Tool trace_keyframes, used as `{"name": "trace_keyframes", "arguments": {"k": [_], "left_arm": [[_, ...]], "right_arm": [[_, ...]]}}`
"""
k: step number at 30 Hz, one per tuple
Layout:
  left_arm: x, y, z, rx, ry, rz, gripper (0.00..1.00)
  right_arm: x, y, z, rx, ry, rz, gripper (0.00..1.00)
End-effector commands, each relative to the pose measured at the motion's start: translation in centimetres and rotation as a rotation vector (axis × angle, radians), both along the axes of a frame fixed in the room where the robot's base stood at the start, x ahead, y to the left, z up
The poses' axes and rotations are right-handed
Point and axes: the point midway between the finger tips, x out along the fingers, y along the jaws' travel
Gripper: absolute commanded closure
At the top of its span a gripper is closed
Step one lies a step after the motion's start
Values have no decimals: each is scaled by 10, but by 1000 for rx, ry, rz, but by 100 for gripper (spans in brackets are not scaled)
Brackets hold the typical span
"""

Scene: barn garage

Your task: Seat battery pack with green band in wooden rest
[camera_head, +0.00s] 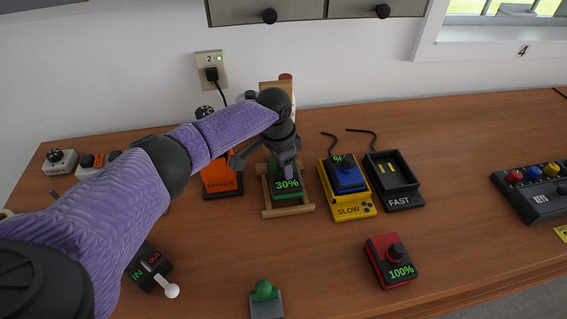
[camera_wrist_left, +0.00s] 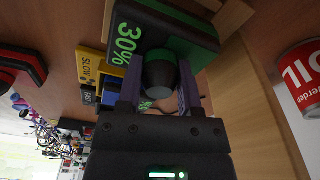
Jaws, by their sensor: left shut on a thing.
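The battery pack with the green band (camera_head: 287,188) reads 30% and is at the wooden rest (camera_head: 290,211), between its light side bars. I cannot tell whether it bears fully on the rest. In the left wrist view the pack (camera_wrist_left: 190,35) is black and green with a dark round knob. My left gripper (camera_head: 286,166) reaches down over the pack and is shut on that knob; its fingers (camera_wrist_left: 160,92) flank it in the wrist view. The rest (camera_wrist_left: 232,18) shows only partly there. My right gripper is out of view.
A yellow SLOW charger (camera_head: 352,208) holds a blue pack (camera_head: 347,178). A black FAST charger (camera_head: 400,200) stands empty beside it. A red 100% pack (camera_head: 376,262) lies in front. An orange box (camera_head: 221,180) is close left of the rest. A red can (camera_wrist_left: 302,77) shows in the wrist view.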

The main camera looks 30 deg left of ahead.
Motion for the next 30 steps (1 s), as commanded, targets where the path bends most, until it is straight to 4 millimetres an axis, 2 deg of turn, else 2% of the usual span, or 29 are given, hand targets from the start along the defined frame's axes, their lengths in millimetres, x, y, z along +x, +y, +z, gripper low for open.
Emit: {"name": "trace_keyframes", "arguments": {"k": [15, 30], "left_arm": [[0, 0, -27, -1, 0, 0, 100], [0, -1, -25, -1, -1, 0, 100]], "right_arm": [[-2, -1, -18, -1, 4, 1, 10], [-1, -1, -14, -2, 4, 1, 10]]}}
